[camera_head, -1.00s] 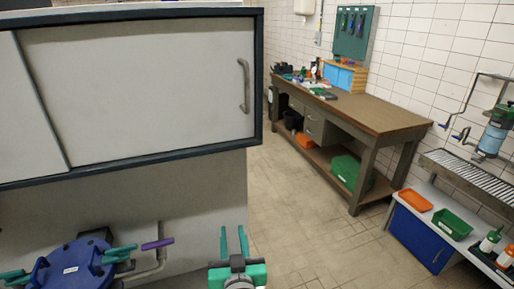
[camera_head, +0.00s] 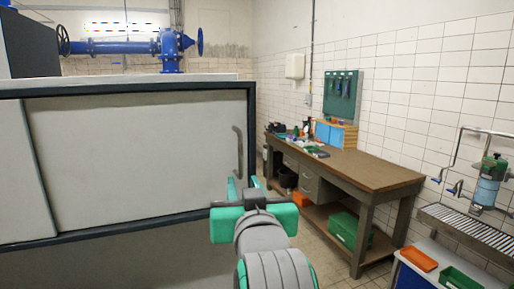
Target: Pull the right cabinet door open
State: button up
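The right cabinet door (camera_head: 135,155) is a pale grey panel in a dark-framed cabinet. It looks shut and partly overlaps the left panel (camera_head: 25,175). Its vertical grey bar handle (camera_head: 238,150) is near the door's right edge. My gripper (camera_head: 243,184) is teal and grey, with two upright fingers apart and nothing seen between them. The fingertips appear at the lower end of the handle in the picture, one to each side of it. I cannot tell whether they touch the handle or are still in front of it.
A wooden workbench (camera_head: 375,172) stands to the right with tools on top and a green crate (camera_head: 345,228) below. A sink grate (camera_head: 470,235) and an orange tray (camera_head: 418,259) are at the far right. Blue pipes (camera_head: 125,47) run behind the cabinet. Some floor shows between cabinet and bench.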

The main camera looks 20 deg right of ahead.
aim_at(241, 149)
jog(key=s+r, duration=0.3)
jog(key=r, duration=0.3)
jog(key=w, duration=0.3)
jog(key=w+d, duration=0.1)
jog(key=w, duration=0.6)
jog(key=shift+w+d+f, duration=0.1)
jog(key=shift+w+d, duration=0.1)
